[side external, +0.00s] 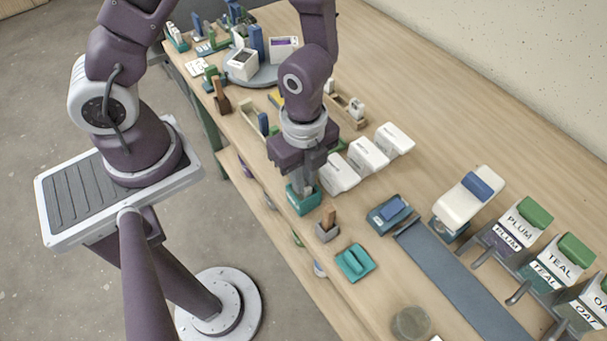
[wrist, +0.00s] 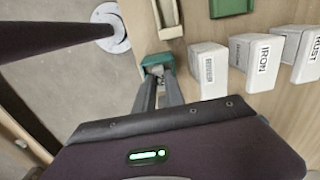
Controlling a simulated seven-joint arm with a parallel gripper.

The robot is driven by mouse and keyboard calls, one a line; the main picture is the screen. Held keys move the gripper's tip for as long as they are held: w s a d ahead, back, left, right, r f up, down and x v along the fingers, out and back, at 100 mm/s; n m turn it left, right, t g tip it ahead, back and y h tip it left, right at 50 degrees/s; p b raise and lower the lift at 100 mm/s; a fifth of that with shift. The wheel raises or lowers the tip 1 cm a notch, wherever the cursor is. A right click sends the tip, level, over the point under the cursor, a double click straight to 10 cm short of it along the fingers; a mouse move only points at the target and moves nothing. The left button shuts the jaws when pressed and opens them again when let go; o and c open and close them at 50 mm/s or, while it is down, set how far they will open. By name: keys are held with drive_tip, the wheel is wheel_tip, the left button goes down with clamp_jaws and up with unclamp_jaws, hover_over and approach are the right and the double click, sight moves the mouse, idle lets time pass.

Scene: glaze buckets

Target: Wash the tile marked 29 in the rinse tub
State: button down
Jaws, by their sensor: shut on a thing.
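My gripper (side external: 305,188) points down over a small teal open box (side external: 303,203) near the table's front edge. In the wrist view the fingers (wrist: 159,80) reach to the teal box (wrist: 155,59) and are shut on a small pale grey piece (wrist: 157,70) at its opening. The fingers hide most of this piece. I cannot read a 29 on it or anywhere else, and no label shows that the teal box is the rinse tub.
White boxes stand right of my gripper, including IRON (wrist: 255,62) and RUST (wrist: 297,50). A grey holder with a brown block (side external: 327,226) and a teal block on a pad (side external: 355,262) are nearby. PLUM (side external: 520,226) and TEAL (side external: 560,262) buckets stand at the right.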

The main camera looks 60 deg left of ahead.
drive_tip(key=shift+r, duration=0.2)
drive_tip(key=shift+f, duration=0.35)
idle(0.9)
drive_tip(key=shift+r, duration=3.05)
drive_tip(key=shift+r, duration=1.45)
drive_tip(key=shift+r, duration=0.1)
